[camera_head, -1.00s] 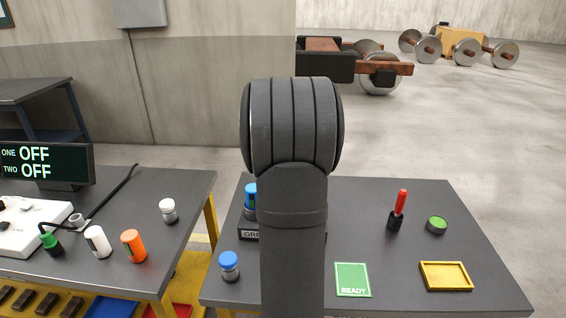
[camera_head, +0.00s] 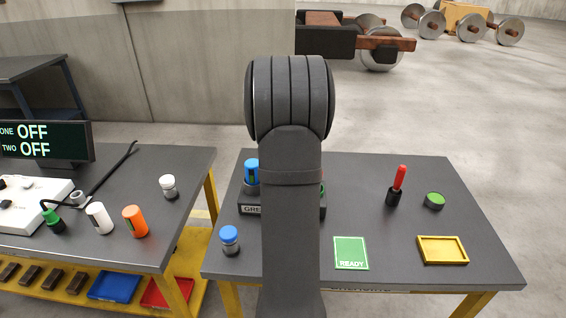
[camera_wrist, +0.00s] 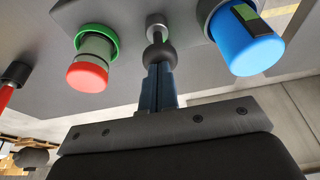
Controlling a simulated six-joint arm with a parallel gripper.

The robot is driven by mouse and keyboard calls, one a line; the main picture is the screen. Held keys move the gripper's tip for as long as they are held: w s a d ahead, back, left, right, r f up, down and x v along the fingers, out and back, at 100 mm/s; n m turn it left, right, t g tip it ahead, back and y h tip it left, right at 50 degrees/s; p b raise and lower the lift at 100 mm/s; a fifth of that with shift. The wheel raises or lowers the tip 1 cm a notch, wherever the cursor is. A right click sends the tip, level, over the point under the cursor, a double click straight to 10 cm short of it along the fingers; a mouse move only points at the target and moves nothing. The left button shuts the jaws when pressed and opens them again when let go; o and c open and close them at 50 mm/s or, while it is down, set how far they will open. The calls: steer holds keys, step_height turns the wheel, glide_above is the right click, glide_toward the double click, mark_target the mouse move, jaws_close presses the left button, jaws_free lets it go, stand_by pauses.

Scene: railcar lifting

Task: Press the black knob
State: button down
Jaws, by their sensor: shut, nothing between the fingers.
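The black knob (camera_wrist: 160,58) is a round ball on a short grey metal stem. In the wrist view it sits right at the tips of my gripper (camera_wrist: 159,72), in line with the fingers. The fingers are shut and empty. I cannot tell whether they touch the knob. In the head view my arm hides the knob and my gripper. The dark block marked "GRE…" (camera_head: 250,210) shows beside my arm on the right table.
A red-topped part with a green collar (camera_wrist: 88,72) and a blue capped cylinder (camera_wrist: 245,42) flank the knob closely. A blue-lidded jar (camera_head: 230,240), green READY card (camera_head: 350,253), red-handled tool (camera_head: 398,185), green-topped puck (camera_head: 434,200) and yellow tray (camera_head: 442,250) stand on the table.

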steer(key=shift+s+f, duration=0.1)
steer(key=shift+f, duration=1.5)
steer(key=shift+r, duration=0.1)
steer(key=shift+r, duration=0.35)
steer(key=w+v, duration=0.1)
steer(key=v, duration=1.2)
steer(key=shift+r, duration=0.4)
steer(key=shift+w, duration=0.1)
